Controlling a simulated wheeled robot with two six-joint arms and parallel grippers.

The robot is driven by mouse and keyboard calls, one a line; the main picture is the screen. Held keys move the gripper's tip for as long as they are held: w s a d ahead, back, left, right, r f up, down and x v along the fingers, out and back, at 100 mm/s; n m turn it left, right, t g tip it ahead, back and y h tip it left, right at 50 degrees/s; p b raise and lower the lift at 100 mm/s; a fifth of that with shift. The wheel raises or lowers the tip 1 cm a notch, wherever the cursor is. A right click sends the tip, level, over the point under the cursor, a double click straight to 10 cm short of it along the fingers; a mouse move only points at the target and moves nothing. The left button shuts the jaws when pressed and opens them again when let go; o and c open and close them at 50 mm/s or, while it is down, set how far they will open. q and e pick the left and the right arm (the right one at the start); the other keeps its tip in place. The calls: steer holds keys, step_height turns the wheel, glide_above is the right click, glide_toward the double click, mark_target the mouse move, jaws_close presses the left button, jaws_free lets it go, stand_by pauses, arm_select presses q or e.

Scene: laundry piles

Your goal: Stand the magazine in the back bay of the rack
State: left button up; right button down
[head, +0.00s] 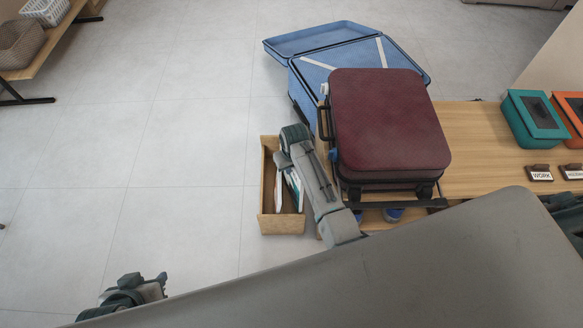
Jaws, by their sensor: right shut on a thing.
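The rack (267,198) is a light wooden open box on the floor, left of the bench.
A maroon suitcase (388,120) stands close to the right of my right arm. Behind it lies an open blue suitcase (345,60). A wooden bench (475,130) holds a teal box (534,118) and an orange box (572,112). The grey floor left of the rack is clear.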

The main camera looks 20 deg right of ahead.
steer(key=shift+r, duration=0.1)
steer(key=c, duration=1.5)
jaws_free()
steer(key=shift+o, duration=0.2)
